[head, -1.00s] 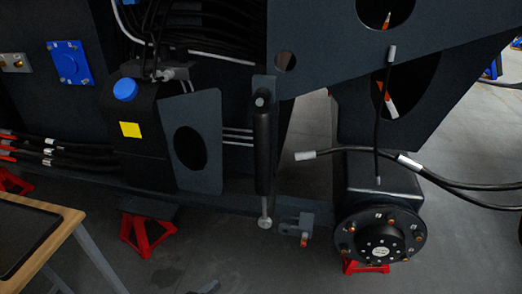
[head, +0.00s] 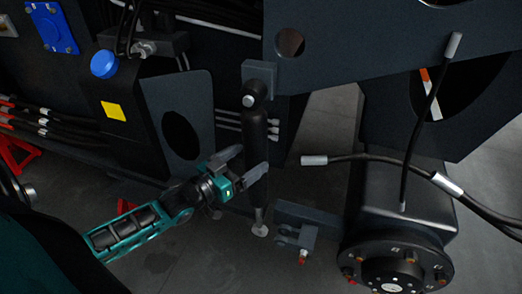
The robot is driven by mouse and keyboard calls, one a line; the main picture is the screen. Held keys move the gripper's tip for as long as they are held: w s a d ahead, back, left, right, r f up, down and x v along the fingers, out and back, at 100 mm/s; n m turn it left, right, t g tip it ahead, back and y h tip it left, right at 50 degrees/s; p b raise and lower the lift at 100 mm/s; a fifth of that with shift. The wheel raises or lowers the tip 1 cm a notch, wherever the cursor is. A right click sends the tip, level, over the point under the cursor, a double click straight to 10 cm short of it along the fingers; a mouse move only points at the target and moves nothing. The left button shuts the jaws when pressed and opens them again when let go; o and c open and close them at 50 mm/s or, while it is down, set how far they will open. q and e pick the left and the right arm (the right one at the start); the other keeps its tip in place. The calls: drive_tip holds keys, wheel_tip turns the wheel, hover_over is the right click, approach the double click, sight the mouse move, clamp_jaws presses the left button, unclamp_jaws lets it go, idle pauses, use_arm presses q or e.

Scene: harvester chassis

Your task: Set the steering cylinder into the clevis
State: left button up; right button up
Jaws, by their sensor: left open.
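The steering cylinder (head: 257,130) is a dark tube hanging nearly upright from a bracket (head: 260,76) at its top. Its bright rod ends in a round eye (head: 260,230) at the bottom. The clevis (head: 297,236) is a small grey fork to the right of the rod eye, with a gap between them. My left gripper (head: 243,165) is open at the cylinder's lower body, with one finger on its left and the other overlapping its front. I cannot tell whether the fingers touch it. My right gripper is not in view.
A wheel hub (head: 390,275) stands at lower right, beside the clevis. A loose hose with a pale end (head: 315,160) hangs right of the cylinder. A dark plate with an oval hole (head: 180,135) stands left of it. Red stands (head: 15,155) are on the floor.

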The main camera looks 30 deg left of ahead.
sight(261, 150)
use_arm(q)
drive_tip(key=shift+x, duration=2.75)
drive_tip(key=c, duration=1.4)
drive_tip(key=d, duration=0.1)
drive_tip(key=n, duration=0.1)
drive_tip(key=d+t, duration=0.1)
drive_tip(key=shift+w+d+r+n, duration=0.2)
drive_tip(key=shift+w+d+n, duration=0.1)
drive_tip(key=shift+d+n, duration=0.1)
drive_tip(key=shift+c, duration=0.2)
drive_tip(key=o, duration=1.4)
drive_tip(key=shift+o, duration=0.2)
drive_tip(key=shift+a, duration=0.1)
